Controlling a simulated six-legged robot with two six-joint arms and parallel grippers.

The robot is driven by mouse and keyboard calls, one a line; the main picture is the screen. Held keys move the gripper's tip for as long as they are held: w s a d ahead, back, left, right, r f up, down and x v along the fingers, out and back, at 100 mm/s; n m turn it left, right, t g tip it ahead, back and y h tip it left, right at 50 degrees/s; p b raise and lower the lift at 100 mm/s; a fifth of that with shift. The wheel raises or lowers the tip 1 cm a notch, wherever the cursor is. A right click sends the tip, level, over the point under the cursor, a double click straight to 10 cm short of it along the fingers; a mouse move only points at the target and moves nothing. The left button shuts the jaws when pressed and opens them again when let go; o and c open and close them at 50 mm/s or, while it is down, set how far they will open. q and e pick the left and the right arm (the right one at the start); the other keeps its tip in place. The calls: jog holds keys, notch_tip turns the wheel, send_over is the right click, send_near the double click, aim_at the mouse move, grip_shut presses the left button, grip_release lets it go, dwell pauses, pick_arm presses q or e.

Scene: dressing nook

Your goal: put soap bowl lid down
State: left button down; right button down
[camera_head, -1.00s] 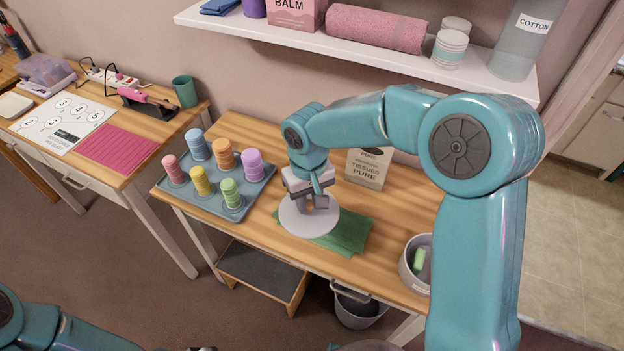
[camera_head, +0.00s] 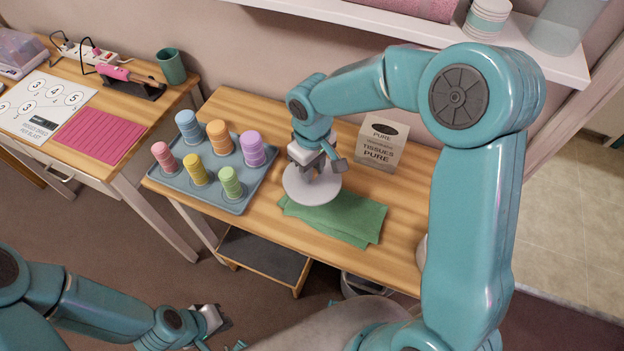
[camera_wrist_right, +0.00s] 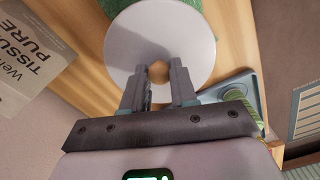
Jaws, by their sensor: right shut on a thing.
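The soap bowl lid (camera_head: 296,191) is a pale round disc with a small knob (camera_wrist_right: 158,71). My right gripper (camera_head: 318,172) is shut on that knob from above, and its two fingers flank it in the right wrist view (camera_wrist_right: 159,92). The lid looks level and covers the back left part of the green cloth (camera_head: 345,218); I cannot tell whether it touches the surface below. The soap bowl (camera_head: 421,252) is almost wholly hidden behind my right arm. My left gripper (camera_head: 215,327) is low at the front, away from the table, its jaws unclear.
A blue-grey tray (camera_head: 228,204) with several coloured stacks stands left of the lid. A tissue box (camera_head: 383,145) stands behind to the right. Bare wood (camera_head: 405,215) lies right of the cloth. A shelf (camera_head: 400,25) overhangs the back.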

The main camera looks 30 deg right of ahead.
aim_at(313, 185)
notch_tip(313, 185, down, 6)
jog(key=shift+f, duration=0.1)
jog(key=shift+s, duration=0.15)
jog(key=shift+f+b, duration=0.4)
jog(key=shift+b, duration=0.05)
jog(key=c, duration=0.9)
grip_release()
jog(key=shift+r, duration=0.1)
